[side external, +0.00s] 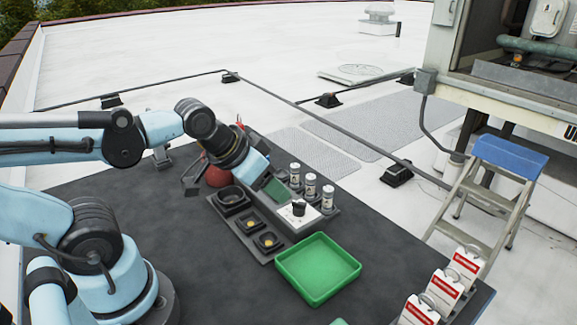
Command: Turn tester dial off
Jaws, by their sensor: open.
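The tester (318,213) is a grey unit on the dark table, with a pale top face and a green screen (277,190). Its black dial (299,207) stands up from the pale face; its exact pointer direction is too small to read. My gripper (267,182) reaches in from the upper left and is over the screen end of the tester, short of the dial. It is open, with nothing visible in it. Its fingertips are small and hard to separate from the tester behind them. I cannot tell whether they touch it.
Several upright cylinders (310,185) stand along the tester's back edge. A black holder (268,241) with cups lies left of it. A green tray (318,268) is in front. Red-and-white tags (443,285) stand at the right. A red object (217,176) sits behind my wrist.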

